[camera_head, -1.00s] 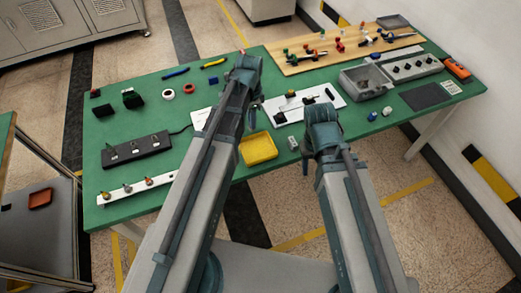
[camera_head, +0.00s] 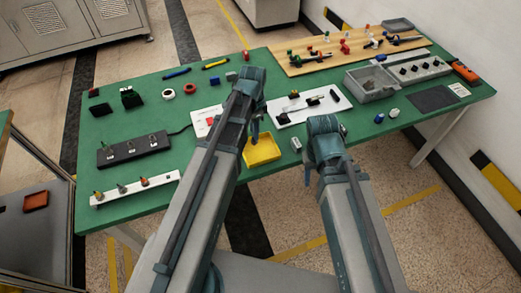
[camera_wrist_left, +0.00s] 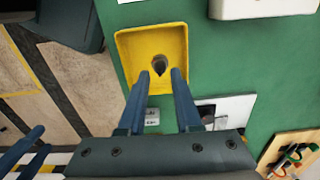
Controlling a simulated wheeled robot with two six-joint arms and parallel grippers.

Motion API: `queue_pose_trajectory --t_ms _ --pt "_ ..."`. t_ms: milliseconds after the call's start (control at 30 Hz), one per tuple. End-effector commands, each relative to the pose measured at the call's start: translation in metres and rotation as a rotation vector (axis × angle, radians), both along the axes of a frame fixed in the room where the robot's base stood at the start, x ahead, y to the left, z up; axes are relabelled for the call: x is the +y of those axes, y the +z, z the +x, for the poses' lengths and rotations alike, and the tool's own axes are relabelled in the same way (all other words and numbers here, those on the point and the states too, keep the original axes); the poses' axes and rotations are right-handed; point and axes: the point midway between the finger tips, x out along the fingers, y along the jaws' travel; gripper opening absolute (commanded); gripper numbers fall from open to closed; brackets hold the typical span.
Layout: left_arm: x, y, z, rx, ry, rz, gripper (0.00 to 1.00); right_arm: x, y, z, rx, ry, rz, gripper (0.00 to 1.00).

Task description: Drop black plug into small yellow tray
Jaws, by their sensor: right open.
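The small yellow tray (camera_head: 263,156) lies on the green table near its front edge, between my arms. It also shows in the left wrist view (camera_wrist_left: 124,50). My left gripper (camera_head: 255,131) is over the tray's back side; in the left wrist view its two fingers (camera_wrist_left: 157,75) are apart. A small dark piece, seemingly the black plug (camera_wrist_left: 159,64), appears over the tray floor, just beyond the fingertips and touching neither. I cannot tell if it rests on the floor. My right gripper (camera_head: 308,174) is open, off the table's front edge, its fingers mostly hidden.
A white board (camera_head: 340,98) with parts lies behind the tray. A small grey piece (camera_head: 296,144) is right of it. A grey bin (camera_head: 371,84) stands farther right. A black strip with sockets (camera_head: 133,150) and a white rail (camera_head: 135,188) are at left.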

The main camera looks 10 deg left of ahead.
Motion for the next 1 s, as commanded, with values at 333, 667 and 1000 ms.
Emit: queue_pose_trajectory --t_ms 333,667,1000 --pt "0.0 0.0 0.0 0.0 0.0 0.0 0.55 0.0 0.0 0.0 0.0 0.0 0.0 0.5" --pt "0.0 0.013 0.0 0.0 0.0 0.0 0.55 0.0 0.013 0.0 0.0 0.0 0.0 0.5" --pt "0.0 0.057 0.0 0.0 0.0 0.0 0.55 0.0 0.057 0.0 0.0 0.0 0.0 0.5"
